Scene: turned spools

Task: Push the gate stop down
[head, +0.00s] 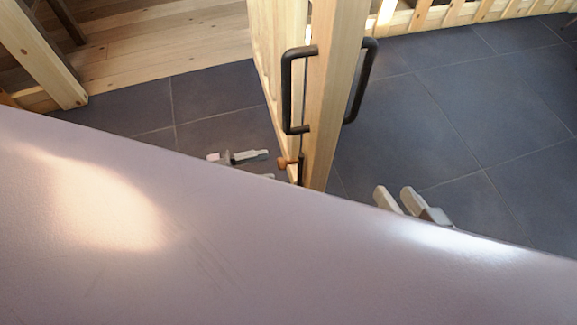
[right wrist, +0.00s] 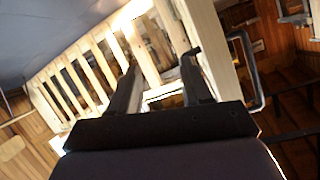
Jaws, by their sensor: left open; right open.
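The wooden gate (head: 334,100) stands edge-on in the middle of the head view. A small copper-brown knob (head: 283,163) sits low on its left side, beside a thin dark rod (head: 301,168). These look like the gate stop; its lower end is hidden behind my body. My left gripper (head: 267,165) is open, just left of the knob; I cannot tell whether it touches. My right gripper (head: 394,190) is open and empty, right of the gate and apart from it. Its open fingers (right wrist: 160,78) also show in the right wrist view.
Dark handles (head: 287,95) and (head: 362,85) stick out from both sides of the gate. Wooden beams (head: 45,60) stand at upper left. A slatted wooden railing (head: 455,14) runs along the back. Dark tiled floor (head: 440,110) is clear to the right.

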